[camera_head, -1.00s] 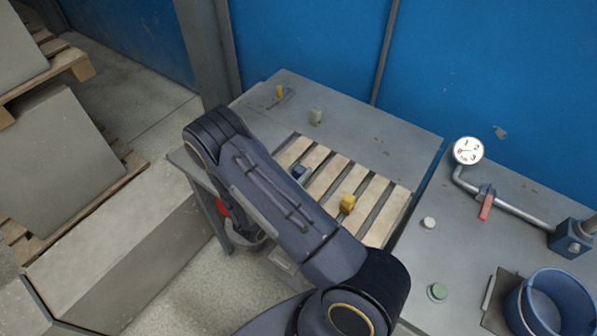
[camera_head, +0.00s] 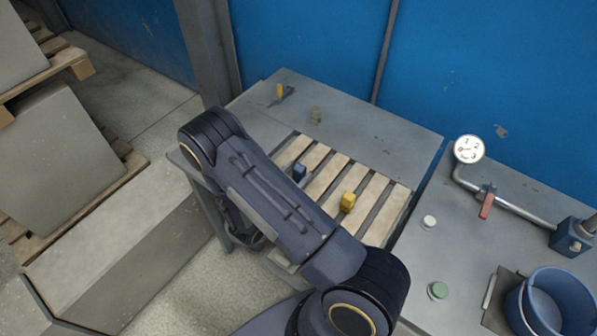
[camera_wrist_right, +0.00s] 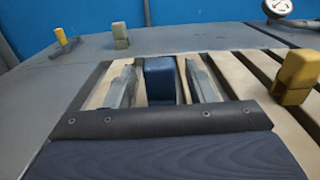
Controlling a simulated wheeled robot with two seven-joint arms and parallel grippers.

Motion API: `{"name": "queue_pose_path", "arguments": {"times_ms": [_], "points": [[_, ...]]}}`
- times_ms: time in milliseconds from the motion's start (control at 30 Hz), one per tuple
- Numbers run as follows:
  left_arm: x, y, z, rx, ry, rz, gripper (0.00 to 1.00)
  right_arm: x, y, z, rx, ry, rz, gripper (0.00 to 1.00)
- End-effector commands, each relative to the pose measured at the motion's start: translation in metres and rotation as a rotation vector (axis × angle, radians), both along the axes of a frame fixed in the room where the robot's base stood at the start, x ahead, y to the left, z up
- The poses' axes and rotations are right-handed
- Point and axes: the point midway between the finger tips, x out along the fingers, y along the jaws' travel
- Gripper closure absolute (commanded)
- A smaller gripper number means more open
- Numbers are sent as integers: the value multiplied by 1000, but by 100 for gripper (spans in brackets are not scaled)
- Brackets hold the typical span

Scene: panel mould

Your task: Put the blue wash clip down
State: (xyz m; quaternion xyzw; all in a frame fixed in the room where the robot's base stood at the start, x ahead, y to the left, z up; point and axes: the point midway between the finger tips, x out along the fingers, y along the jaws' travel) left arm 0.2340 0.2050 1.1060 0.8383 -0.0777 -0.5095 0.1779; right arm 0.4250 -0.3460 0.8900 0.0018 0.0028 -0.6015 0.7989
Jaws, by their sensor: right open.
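The blue wash clip (camera_head: 299,172) stands upright on the pale wooden slats (camera_head: 325,178) in the head view. In the wrist view the blue clip (camera_wrist_right: 159,80) stands between the two grey fingers of my right gripper (camera_wrist_right: 162,84), with a gap on each side. The right gripper is open. In the head view my right forearm hides the gripper. A yellow clip (camera_head: 348,202) stands on the slats to the right; it also shows in the wrist view (camera_wrist_right: 297,74). My left gripper is not in view.
A grey-green clip (camera_head: 315,115) and a thin yellow-handled item (camera_head: 280,92) are on the grey table (camera_head: 385,133) behind the slats. A gauge (camera_head: 468,149), a red-handled valve (camera_head: 486,206) and a blue bucket (camera_head: 552,304) stand on the right bench.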

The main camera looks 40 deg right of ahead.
Motion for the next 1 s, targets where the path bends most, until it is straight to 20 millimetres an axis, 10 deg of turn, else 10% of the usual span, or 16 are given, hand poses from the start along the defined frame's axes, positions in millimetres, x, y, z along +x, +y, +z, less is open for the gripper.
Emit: {"name": "queue_pose_path", "arguments": {"times_ms": [533,767,1000], "points": [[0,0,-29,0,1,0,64,-27,96,-1,-1,0,4,50],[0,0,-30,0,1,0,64,-41,88,15,88,-35,-117,50],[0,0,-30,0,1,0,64,-99,57,53,471,-195,-565,50]]}}
